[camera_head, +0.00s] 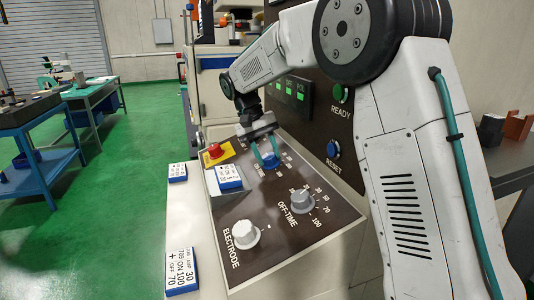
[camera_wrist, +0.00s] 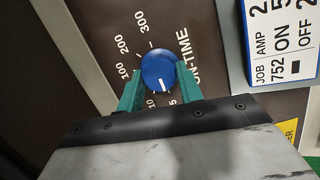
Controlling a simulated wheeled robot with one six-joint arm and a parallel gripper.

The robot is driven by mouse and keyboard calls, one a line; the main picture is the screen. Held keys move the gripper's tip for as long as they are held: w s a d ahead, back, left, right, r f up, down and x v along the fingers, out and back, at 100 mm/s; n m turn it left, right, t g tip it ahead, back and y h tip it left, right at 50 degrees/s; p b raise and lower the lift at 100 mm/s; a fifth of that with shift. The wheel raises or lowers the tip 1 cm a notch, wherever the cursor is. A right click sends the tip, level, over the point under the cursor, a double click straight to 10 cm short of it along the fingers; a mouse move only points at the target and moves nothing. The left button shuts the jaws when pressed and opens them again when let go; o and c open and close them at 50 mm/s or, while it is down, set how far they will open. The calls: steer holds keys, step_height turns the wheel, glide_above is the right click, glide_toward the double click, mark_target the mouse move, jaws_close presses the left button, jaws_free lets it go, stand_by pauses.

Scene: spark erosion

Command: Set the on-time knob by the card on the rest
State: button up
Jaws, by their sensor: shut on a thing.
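The blue on-time knob (camera_head: 270,161) sits on the dark sloped panel. In the wrist view the knob (camera_wrist: 158,68) shows a white mark pointing down, toward the low-number end of its scale. My gripper (camera_head: 266,153) is shut on the knob, one teal finger on each side, as the wrist view shows too (camera_wrist: 160,84). A white and blue card (camera_head: 229,175) lies on the rest left of the knob. In the wrist view this card (camera_wrist: 284,40) reads JOB 752, AMP, ON and OFF; the frame edge cuts off its values.
A red button (camera_head: 215,150) on yellow is beyond the rest. Other cards lie on the pale ledge, one near (camera_head: 181,272) and one farther off (camera_head: 177,172).

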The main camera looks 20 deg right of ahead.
steer(key=o, duration=1)
steer(key=shift+f, duration=0.1)
steer(key=v, duration=0.8)
steer(key=shift+s, duration=0.1)
